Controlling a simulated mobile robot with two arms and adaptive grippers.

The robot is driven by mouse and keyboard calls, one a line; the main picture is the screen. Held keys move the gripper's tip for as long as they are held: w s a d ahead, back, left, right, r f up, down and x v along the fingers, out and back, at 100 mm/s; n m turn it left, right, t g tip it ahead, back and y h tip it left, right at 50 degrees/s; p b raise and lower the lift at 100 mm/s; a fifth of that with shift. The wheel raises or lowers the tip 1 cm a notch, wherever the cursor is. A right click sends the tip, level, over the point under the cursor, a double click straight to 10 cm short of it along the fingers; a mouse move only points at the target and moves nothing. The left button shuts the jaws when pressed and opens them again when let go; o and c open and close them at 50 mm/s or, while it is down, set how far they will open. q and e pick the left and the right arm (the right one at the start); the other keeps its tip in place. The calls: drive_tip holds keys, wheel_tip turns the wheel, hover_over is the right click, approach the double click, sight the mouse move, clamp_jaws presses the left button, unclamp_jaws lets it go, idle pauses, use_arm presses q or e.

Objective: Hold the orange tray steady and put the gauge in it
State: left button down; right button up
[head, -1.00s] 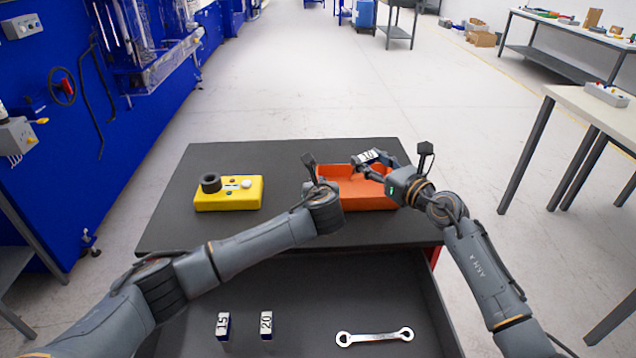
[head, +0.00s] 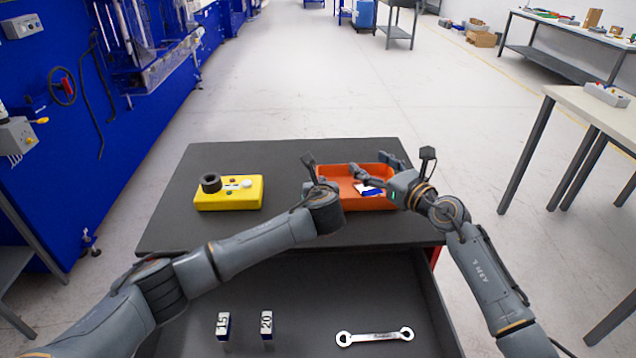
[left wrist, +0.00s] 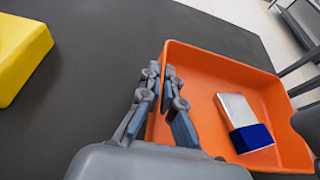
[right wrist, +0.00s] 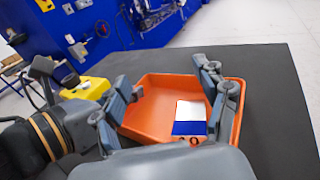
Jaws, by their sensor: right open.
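The orange tray (head: 345,202) stands on the dark tabletop, right of its middle; its left wall also shows in the left wrist view (left wrist: 195,65). The gauge (head: 372,190), a block of white and blue, lies on the tray floor; it shows clearly in the left wrist view (left wrist: 243,122) and right wrist view (right wrist: 190,118). My left gripper (left wrist: 161,72) is shut on the tray's left wall, one finger on each side. My right gripper (head: 375,167) is open over the tray, fingers apart, with the gauge free of them.
A yellow block with a black ring (head: 228,194) sits at the table's left. Below, an open drawer (head: 290,290) holds two blocks marked 15 (head: 223,326) and 20 (head: 266,325), and a wrench (head: 375,336). The tabletop between yellow block and tray is clear.

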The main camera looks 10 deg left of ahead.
drive_tip(key=v, duration=1.1)
drive_tip(key=shift+s+d, duration=0.1)
use_arm(q)
drive_tip(key=c, duration=1.4)
unclamp_jaws()
drive_tip(key=shift+c, duration=0.2)
